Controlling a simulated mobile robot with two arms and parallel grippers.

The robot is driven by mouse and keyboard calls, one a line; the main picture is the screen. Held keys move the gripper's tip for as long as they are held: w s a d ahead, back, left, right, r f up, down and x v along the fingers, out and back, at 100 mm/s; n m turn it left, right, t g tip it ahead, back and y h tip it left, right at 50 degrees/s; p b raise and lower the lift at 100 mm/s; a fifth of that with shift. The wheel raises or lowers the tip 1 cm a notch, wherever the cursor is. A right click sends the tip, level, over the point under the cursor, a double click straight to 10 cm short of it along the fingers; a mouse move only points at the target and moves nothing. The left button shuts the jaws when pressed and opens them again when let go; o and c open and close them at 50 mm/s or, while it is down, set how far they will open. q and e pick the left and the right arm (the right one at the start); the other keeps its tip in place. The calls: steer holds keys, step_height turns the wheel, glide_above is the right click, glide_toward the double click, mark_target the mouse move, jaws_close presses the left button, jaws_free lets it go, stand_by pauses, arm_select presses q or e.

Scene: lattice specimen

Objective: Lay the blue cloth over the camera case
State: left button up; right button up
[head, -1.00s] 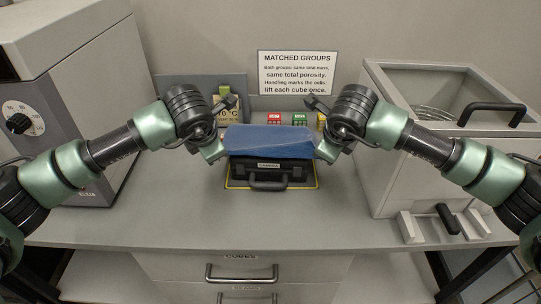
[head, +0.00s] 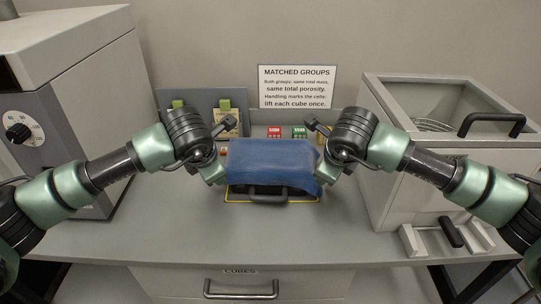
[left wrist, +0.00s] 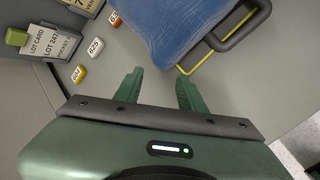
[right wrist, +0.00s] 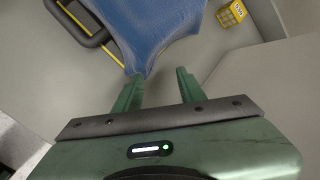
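The blue cloth (head: 272,166) lies over the camera case (head: 268,196), covering its top and most of its front. The case's dark handle sticks out below the cloth's front edge. My left gripper (head: 221,177) is at the cloth's left side; in the left wrist view its fingers (left wrist: 158,73) are apart with bare counter between them, and the cloth (left wrist: 180,25) lies beyond. My right gripper (head: 324,177) is at the cloth's right side; in the right wrist view its fingers (right wrist: 158,74) are apart, with a cloth corner (right wrist: 148,62) close by the left fingertip. Whether they touch is unclear.
Red and green blocks (head: 286,132) stand behind the case, below a wall sign (head: 296,87). A grey box with a dial (head: 65,110) stands left, an open-topped bin (head: 440,150) right. The front counter is clear.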

arm_select(q)
steer(key=v, duration=1.1)
arm_select(e)
steer(key=v, duration=1.1)
arm_select(q)
steer(key=shift+f, duration=0.1)
arm_select(e)
steer(key=shift+f, duration=0.1)
